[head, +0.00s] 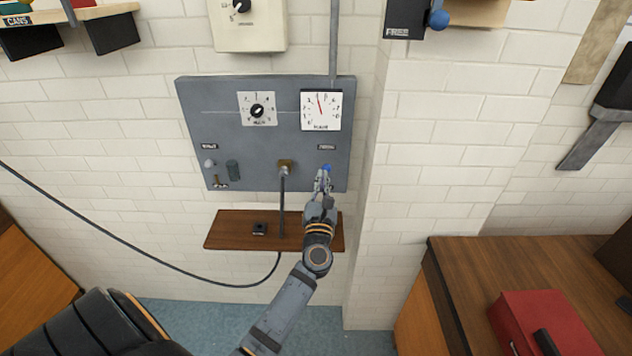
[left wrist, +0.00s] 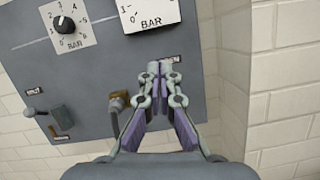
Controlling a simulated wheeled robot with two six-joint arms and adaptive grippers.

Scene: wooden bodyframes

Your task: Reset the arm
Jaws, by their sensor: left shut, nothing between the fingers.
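My left gripper (head: 324,178) is shut and empty. In the head view it is at the lower right of a grey wall panel (head: 270,140), in front of or against a small blue knob (head: 327,168). In the left wrist view the shut fingers (left wrist: 158,72) point at the panel below a BAR gauge (left wrist: 150,12) and hide the knob. I cannot tell whether they touch the panel. My right gripper is not in view.
The panel carries a dial knob (head: 257,111), a gauge with a red needle (head: 321,110) and a brass fitting with a hose (head: 285,167). A wooden shelf (head: 225,230) is below. A red box (head: 540,322) sits on a cabinet at right.

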